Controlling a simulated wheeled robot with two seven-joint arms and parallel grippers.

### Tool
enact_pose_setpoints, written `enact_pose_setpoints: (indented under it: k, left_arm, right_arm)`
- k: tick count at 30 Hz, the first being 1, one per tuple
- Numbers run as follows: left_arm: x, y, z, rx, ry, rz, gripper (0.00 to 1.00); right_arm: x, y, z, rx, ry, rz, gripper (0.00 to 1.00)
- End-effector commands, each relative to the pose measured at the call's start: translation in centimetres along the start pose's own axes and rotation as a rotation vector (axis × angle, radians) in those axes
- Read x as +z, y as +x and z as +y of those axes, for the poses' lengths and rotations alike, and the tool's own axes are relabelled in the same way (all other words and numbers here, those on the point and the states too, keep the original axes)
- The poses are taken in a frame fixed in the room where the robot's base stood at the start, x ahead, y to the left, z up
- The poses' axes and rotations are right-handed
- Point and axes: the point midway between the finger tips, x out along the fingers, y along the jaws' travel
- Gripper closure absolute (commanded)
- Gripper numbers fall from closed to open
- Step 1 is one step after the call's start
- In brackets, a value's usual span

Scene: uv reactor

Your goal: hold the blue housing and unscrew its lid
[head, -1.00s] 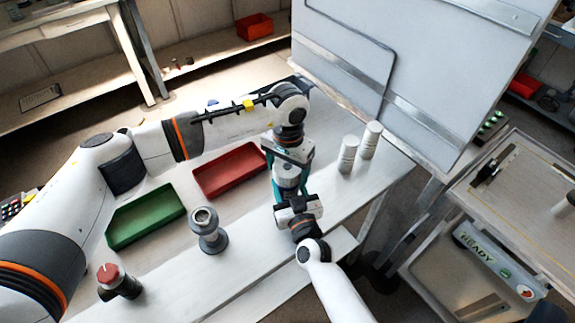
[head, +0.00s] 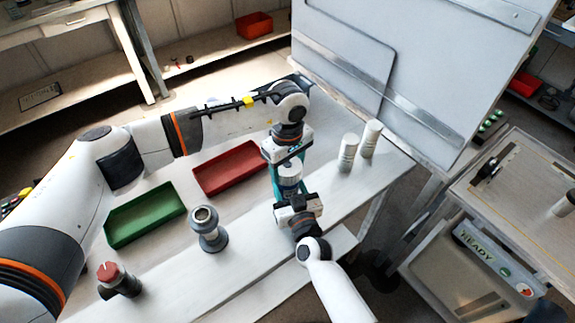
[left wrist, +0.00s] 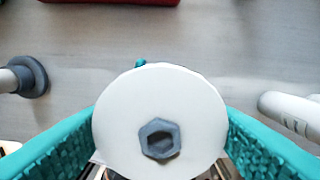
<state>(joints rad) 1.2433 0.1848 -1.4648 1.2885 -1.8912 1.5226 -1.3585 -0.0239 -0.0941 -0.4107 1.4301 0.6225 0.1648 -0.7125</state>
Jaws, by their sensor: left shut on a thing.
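The lid is a white disc (left wrist: 125,125) with a grey hexagonal nut on top, seen from above in the left wrist view. My left gripper (head: 289,174) is shut around it, with teal fingers on both sides. In the head view the held part shows as a white and grey cylinder (head: 290,171) between those fingers. My right gripper (head: 294,200) is at the near side, close against this piece. Its fingers are mostly hidden, so its grip cannot be made out. The housing's body is largely hidden by the grippers, and no clear blue shows.
A red tray (head: 201,188) and a green tray (head: 113,239) lie left on the white table. A grey flanged fitting (head: 211,240) and a red-topped knob piece (head: 110,271) stand in front. Two white cylinders (head: 347,153) stand right, near a large tilted panel (head: 440,70).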

Motion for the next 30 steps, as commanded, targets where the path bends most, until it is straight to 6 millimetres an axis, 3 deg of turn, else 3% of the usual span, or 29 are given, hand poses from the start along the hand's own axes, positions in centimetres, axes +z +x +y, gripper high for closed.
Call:
enact_pose_setpoints:
  k: [30]
  left_arm:
    - [0.01,-0.17,-0.02,-0.001,-2.191,0.001,0.66]
  right_arm:
    - [-0.14,-0.05,-0.04,0.0,0.0,0.003,1.0]
